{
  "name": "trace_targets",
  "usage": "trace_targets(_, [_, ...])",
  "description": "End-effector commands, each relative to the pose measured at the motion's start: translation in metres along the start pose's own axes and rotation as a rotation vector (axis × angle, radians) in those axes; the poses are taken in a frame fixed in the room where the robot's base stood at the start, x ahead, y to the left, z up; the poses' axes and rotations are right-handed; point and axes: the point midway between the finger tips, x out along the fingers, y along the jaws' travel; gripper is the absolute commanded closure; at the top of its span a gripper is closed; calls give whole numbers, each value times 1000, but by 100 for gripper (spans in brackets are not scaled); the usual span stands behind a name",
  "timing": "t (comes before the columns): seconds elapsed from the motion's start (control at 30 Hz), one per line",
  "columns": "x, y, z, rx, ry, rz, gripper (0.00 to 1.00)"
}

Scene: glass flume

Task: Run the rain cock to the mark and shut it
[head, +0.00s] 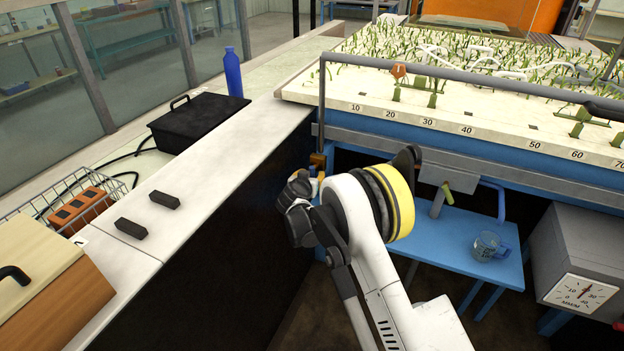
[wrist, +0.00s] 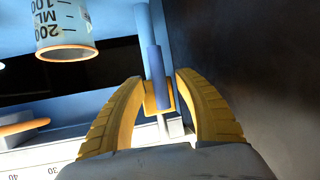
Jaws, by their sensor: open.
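The rain cock (head: 318,160) shows as a small brass body at the foot of the grey upright pipe, at the left corner of the blue bed frame. In the wrist view its brass body (wrist: 152,98) and blue lever (wrist: 158,70) lie between my fingers. My gripper (wrist: 160,78) is open, with one yellow finger on each side of the lever; whether either touches it I cannot tell. In the head view my gripper is mostly hidden by my own wrist. The MM/H dial (head: 583,292) is on the grey box at right; its exact reading is too small to tell.
A clear measuring beaker (head: 487,246) stands on the blue bench (head: 440,240); it also shows in the wrist view (wrist: 65,35). The numbered planted bed (head: 460,115) overhangs from above. A dark wall stands close left, under the white ledge (head: 225,155).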

Motion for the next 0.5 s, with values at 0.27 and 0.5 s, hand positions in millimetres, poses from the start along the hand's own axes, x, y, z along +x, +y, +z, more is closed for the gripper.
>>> trace_targets(0.27, [5, 0, -1, 0, 0, 0, 61])
trace_targets(0.5, [5, 0, -1, 0, 0, 0, 100])
